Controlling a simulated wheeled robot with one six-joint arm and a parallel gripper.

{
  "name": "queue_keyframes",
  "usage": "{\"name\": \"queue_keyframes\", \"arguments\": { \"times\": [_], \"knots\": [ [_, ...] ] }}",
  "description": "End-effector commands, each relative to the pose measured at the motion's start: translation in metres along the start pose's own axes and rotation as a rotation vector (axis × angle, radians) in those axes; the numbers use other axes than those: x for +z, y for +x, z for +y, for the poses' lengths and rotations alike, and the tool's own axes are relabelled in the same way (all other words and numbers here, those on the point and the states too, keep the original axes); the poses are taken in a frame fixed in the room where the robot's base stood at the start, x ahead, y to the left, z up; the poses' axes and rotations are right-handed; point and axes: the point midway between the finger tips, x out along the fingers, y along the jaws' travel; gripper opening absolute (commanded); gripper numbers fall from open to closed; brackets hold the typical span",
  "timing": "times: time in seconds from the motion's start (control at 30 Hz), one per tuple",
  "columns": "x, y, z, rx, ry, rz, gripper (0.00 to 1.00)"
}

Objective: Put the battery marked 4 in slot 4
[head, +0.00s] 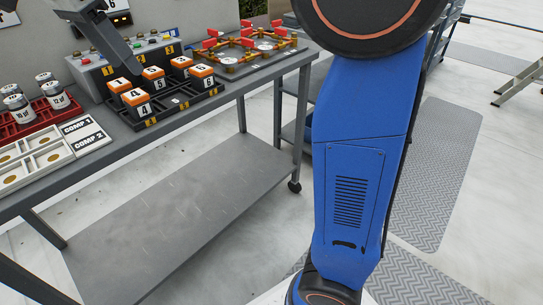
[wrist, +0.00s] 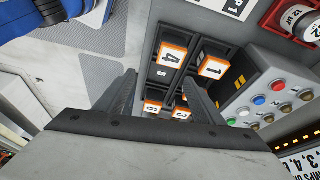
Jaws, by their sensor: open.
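The battery marked 4 (head: 136,104) is a white block with an orange top rim, at the front left of the black tray (head: 182,106) on the bench. In the wrist view, the battery marked 4 (wrist: 172,56) sits beyond my fingertips, beside the battery marked 1 (wrist: 213,67). A bare tray place labelled 5 (wrist: 164,73) is next to the battery marked 4. My gripper (wrist: 160,77) is open and empty above the tray. In the head view, my gripper (head: 133,70) hangs over the tray's back left. I cannot make out a label for slot 4.
Other orange-topped batteries (head: 202,77) stand in the tray. A control panel (head: 150,52) with buttons is behind it. A red rack with cans (head: 40,122) and a white tray marked COMP 1 and COMP 2 (head: 85,133) lie left. Red-and-gold fixtures (head: 245,48) stand to the right.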

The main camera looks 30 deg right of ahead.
Motion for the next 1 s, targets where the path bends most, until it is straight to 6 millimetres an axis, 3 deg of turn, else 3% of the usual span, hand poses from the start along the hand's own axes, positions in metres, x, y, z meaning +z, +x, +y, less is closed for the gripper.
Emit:
{"name": "queue_keyframes", "arguments": {
  "times": [0.03,0.2,0.43,0.73,1.0],
  "knots": [
    [-0.014,0.009,0.015,-0.009,-0.04,-0.017,0.62],
    [-0.048,0.047,0.06,-0.059,-0.226,-0.07,0.62],
    [-0.073,0.102,0.127,-0.153,-0.462,-0.111,0.62],
    [-0.076,0.18,0.213,-0.296,-0.74,-0.094,0.62],
    [-0.055,0.252,0.281,-0.41,-0.957,-0.009,0.62]
  ]
}}
